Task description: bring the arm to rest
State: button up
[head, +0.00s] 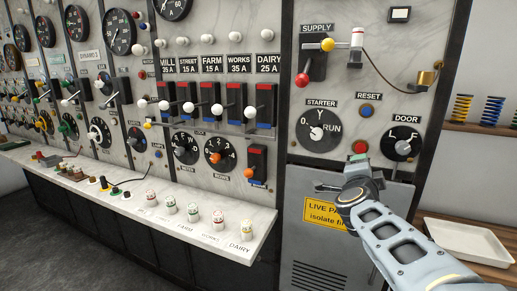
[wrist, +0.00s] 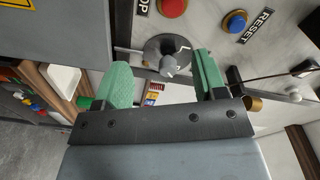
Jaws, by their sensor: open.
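My gripper (head: 358,162) is in front of the right-hand marble panel, just below the red stop button (head: 360,147) in the head view. My arm reaches it from the lower right. In the wrist view the two green fingers of my gripper (wrist: 167,75) stand apart with nothing held between them. The DOOR rotary knob (wrist: 168,63) shows beyond the gap between them, apart from the fingers as far as I can see. The DOOR knob (head: 403,145) also shows to the right of my gripper in the head view.
A grey cabinet door with a yellow warning sign (head: 324,213) lies behind my arm. A white tray (head: 470,240) sits on a wooden shelf at the right. A marble ledge (head: 125,205) bears several labelled fuses; open floor lies left.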

jog(key=s+a+f+n+g+y+p, duration=0.2)
jog(key=s+a+f+n+g+y, duration=0.15)
jog(key=a+f+n+y, duration=0.75)
jog(key=s+f+n+g+h+p, duration=0.1)
jog(key=s+f+n+g+p, duration=0.1)
jog(key=s, duration=0.6)
jog(key=s+a+f+n+g+h+p, duration=0.1)
jog(key=s+f+n+g+p, duration=0.1)
jog(key=s+n+g, duration=0.4)
jog(key=shift+s+a+p, duration=0.3)
jog(key=shift+s+p, duration=0.55)
jog(key=shift+p, duration=0.05)
jog(key=shift+g, duration=0.25)
